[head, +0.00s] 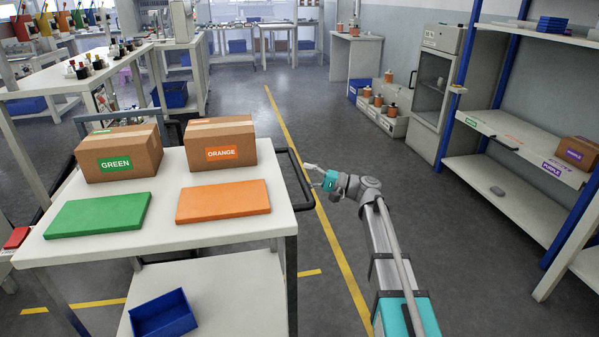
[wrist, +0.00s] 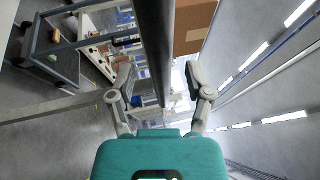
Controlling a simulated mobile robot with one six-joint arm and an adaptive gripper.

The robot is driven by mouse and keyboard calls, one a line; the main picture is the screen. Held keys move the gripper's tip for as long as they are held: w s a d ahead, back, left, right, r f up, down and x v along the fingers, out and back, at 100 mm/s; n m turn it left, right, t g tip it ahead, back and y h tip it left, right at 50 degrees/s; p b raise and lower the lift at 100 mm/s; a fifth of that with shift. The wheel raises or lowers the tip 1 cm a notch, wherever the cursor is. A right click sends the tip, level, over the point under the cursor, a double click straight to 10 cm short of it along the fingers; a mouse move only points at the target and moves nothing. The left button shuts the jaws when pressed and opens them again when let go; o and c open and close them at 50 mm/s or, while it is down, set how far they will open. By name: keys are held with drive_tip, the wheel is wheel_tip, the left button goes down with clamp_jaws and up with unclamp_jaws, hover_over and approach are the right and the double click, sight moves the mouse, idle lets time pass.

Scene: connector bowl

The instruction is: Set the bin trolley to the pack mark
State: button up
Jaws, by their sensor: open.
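A white two-level trolley (head: 170,262) stands at left front, with a dark handle (head: 297,180) on its right side. A blue bin (head: 163,315) sits on its lower shelf. My gripper (head: 312,176) is open and empty beside the handle. In the wrist view a dark bar (wrist: 155,50), likely this handle, runs between the two open fingers; I cannot tell how deep it sits. Yellow floor lines (head: 338,250) run beside and under the trolley; which marks the pack place I cannot tell.
The trolley top carries a green-labelled box (head: 118,152), an orange-labelled box (head: 220,143), a green slab (head: 98,213) and an orange slab (head: 223,201). A blue-posted shelf (head: 510,185) with a purple-labelled box (head: 577,152) stands at right. The aisle floor (head: 400,190) is clear.

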drive_tip(key=shift+x, duration=1.05)
clamp_jaws()
drive_tip(key=shift+a, duration=0.1)
